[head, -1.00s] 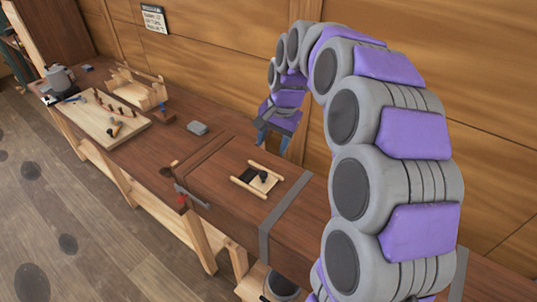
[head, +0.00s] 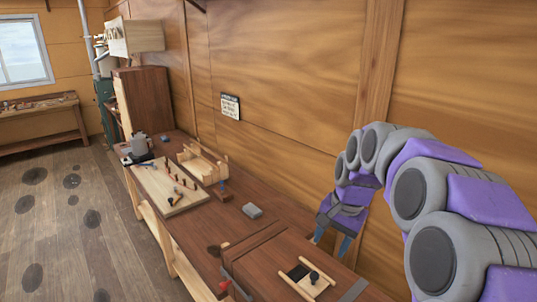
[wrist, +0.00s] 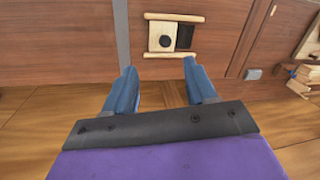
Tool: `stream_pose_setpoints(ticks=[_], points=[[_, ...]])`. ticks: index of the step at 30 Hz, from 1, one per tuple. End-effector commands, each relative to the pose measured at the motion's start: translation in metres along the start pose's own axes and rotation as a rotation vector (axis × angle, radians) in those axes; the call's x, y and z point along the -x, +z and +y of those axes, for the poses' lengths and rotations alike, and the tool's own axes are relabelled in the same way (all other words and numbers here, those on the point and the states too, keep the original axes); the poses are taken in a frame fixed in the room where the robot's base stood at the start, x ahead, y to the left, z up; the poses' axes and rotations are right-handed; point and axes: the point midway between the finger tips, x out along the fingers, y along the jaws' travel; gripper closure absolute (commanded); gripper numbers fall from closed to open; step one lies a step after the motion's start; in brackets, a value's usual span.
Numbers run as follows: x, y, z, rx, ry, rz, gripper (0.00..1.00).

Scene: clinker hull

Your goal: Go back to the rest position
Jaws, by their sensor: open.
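My gripper (head: 330,238) hangs from my curved grey and purple arm on the right of the head view, near the wall side of the wooden bench (head: 290,212). In the wrist view its two blue fingers (wrist: 161,92) are spread apart with nothing between them. The same frame shows at the bottom of the head view (head: 307,278).
A pale board with several tools (head: 170,188), a wooden rack (head: 203,162), a grey block (head: 252,211) and a grey pot (head: 140,145) stand along the bench. The wooden wall (head: 300,90) rises close behind my gripper. Open floor (head: 70,230) lies to the left.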

Motion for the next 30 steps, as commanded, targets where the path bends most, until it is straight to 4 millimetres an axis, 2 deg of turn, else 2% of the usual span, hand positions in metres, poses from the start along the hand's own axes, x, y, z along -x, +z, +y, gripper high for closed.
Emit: stream_pose_setpoints(ticks=[6, 8, 14, 18, 24, 30], points=[[-0.024, 0.082, 0.03, 0.201, 0.057, -0.046, 0.44], [-0.03, 0.104, 0.041, 0.258, 0.074, -0.056, 0.44], [-0.061, 0.176, 0.089, 0.428, 0.136, -0.108, 0.44], [-0.085, 0.222, 0.127, 0.53, 0.175, -0.146, 0.44], [-0.112, 0.268, 0.173, 0.629, 0.212, -0.187, 0.44], [-0.123, 0.286, 0.192, 0.665, 0.224, -0.209, 0.44]])
